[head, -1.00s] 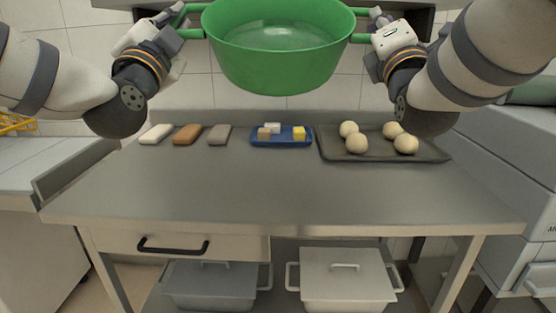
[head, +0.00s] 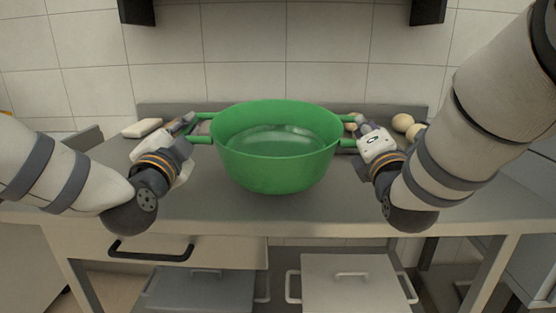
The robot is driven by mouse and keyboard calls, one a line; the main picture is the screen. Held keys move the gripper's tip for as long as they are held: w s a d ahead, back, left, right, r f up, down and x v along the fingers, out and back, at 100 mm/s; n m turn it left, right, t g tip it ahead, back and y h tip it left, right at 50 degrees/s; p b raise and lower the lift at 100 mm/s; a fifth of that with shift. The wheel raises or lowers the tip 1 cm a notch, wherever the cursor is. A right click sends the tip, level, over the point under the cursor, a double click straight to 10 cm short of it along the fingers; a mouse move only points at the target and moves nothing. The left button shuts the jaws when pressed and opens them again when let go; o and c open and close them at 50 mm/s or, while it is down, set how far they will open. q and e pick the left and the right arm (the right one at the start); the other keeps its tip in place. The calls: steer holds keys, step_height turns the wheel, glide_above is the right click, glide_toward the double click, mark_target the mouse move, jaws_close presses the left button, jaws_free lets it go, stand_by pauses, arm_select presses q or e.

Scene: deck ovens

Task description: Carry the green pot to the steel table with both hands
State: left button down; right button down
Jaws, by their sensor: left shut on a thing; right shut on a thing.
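The green pot (head: 280,175) is in the middle of the head view, upright, with a handle on each side. It is over the steel table (head: 320,210), near the middle; I cannot tell whether its base touches the top. My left gripper (head: 193,130) is shut on the pot's left handle. My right gripper (head: 354,134) is shut on the right handle. The pot hides the blue tray behind it.
A white bar (head: 142,128) lies at the back left of the table. Dough balls (head: 402,122) sit at the back right. A drawer with a black handle (head: 150,252) and lidded bins (head: 350,280) are below. The table's front strip is clear.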

arm_select(q)
steer(key=shift+s+d+r, duration=0.1)
steer(key=shift+d+r, duration=0.1)
steer(key=shift+r, duration=0.15)
arm_select(e)
steer(key=shift+a+r, duration=0.2)
steer(key=shift+r, duration=0.15)
arm_select(q)
steer(key=c, duration=1.6)
jaws_free()
steer(key=shift+f, duration=0.1)
steer(key=shift+c, duration=0.2)
arm_select(e)
steer(key=c, duration=1.6)
jaws_free()
steer(key=shift+f, duration=0.1)
steer(key=shift+c, duration=0.2)
arm_select(q)
steer(key=shift+a, duration=0.15)
arm_select(e)
steer(key=shift+d, duration=0.15)
arm_select(q)
steer(key=o, duration=0.9)
arm_select(e)
steer(key=shift+s, duration=0.1)
arm_select(q)
steer(key=s+f, duration=0.2)
steer(key=s, duration=0.9)
steer(key=shift+s+a, duration=0.35)
steer(key=shift+s, duration=0.05)
